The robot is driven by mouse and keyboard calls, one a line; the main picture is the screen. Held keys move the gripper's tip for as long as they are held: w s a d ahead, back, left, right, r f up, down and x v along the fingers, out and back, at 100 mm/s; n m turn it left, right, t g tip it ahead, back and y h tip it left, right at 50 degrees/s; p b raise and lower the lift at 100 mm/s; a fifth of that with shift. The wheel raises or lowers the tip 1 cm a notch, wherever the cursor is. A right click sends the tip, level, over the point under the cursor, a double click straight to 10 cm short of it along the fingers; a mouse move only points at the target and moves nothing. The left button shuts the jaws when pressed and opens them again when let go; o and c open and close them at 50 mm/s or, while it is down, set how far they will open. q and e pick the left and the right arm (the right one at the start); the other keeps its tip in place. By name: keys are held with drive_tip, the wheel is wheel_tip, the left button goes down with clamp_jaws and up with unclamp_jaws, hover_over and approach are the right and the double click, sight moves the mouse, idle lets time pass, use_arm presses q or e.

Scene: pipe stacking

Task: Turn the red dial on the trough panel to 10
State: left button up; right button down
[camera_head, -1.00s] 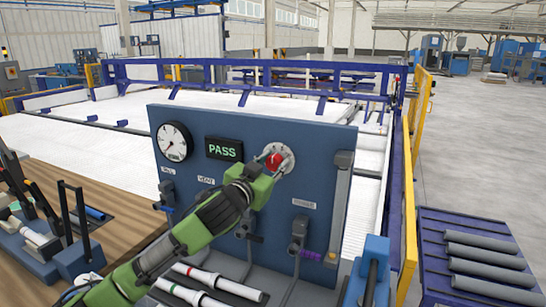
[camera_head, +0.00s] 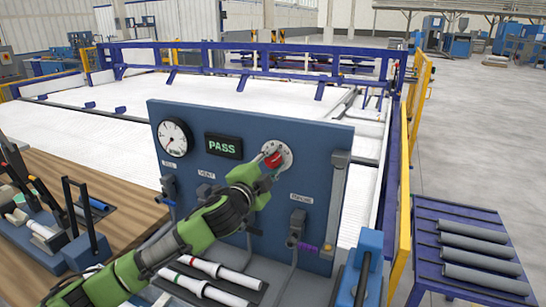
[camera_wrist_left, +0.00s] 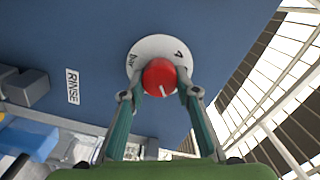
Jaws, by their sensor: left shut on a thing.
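The red dial (camera_head: 275,160) sits on a round white scale plate (camera_head: 285,150) on the upright blue trough panel (camera_head: 318,160), right of the green PASS display (camera_head: 223,147). My left gripper (camera_head: 269,166) reaches up to it from the lower left, its fingers shut on the dial. In the left wrist view, the two fingers grip the red dial (camera_wrist_left: 158,74) from both sides, and a white pointer line shows on its lower part. My right gripper is out of view.
A round white gauge (camera_head: 174,138) is at the panel's upper left. Valve handles, one beside a purple part (camera_head: 307,247), sit lower on the panel. White tubes (camera_head: 222,270) lie below it. A rack of grey pipes (camera_head: 475,245) stands at the right.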

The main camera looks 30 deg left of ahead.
use_arm(q)
drive_tip(key=shift+m+p, duration=0.3)
drive_tip(key=shift+m, duration=0.5)
drive_tip(key=shift+f, duration=0.1)
drive_tip(key=o, duration=1.1)
drive_tip(key=s, duration=1.2)
drive_tip(key=shift+d, duration=0.35)
